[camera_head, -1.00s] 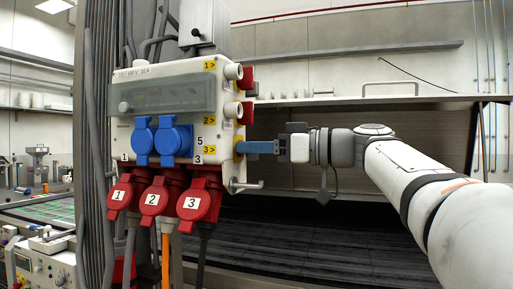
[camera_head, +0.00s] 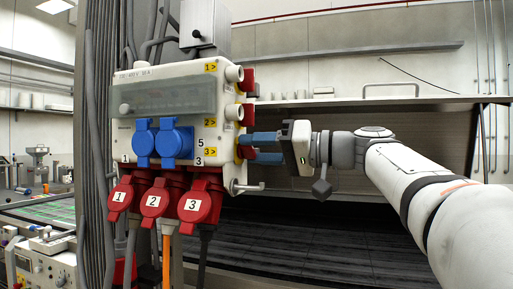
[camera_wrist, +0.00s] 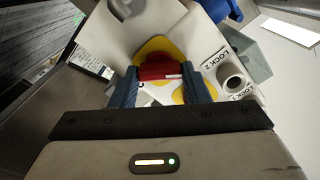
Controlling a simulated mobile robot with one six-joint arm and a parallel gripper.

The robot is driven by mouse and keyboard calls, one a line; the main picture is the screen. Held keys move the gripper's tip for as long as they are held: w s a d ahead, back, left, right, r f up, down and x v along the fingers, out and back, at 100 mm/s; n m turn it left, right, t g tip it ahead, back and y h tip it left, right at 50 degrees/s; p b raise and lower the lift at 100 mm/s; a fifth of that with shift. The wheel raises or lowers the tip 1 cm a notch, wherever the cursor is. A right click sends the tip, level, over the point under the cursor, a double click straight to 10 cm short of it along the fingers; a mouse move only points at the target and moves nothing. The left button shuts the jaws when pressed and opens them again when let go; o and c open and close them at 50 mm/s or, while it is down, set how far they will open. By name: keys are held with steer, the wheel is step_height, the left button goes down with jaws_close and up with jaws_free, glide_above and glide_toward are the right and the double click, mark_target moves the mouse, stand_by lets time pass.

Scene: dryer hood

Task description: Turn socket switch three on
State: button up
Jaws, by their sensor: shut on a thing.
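The grey socket box (camera_head: 160,95) is on the left in the head view, with labels 1, 2 and 3 beside the red switches on its right side. In the wrist view, the red handle of switch three (camera_wrist: 160,72) lies crosswise over a yellow plate (camera_wrist: 155,48). The fingers of my gripper (camera_wrist: 161,88) are shut on this handle from both sides. The handle's base is partly hidden by the fingers.
Switch one (camera_head: 246,79) and switch two (camera_head: 246,115) are above, with grey lock barrels beside them. Red sockets (camera_head: 160,203) hang under the box. There is free room to the right.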

steer(key=m+p, duration=0.1)
steer(key=m, duration=0.3)
steer(key=shift+w+m+p, duration=0.1)
steer(key=shift+m+p, duration=0.2)
steer(key=m+p, duration=0.2)
steer(key=m, duration=0.3)
steer(key=shift+f, duration=0.1)
steer(key=shift+m, duration=0.3)
steer(key=o, duration=1)
steer(key=shift+d, duration=0.1)
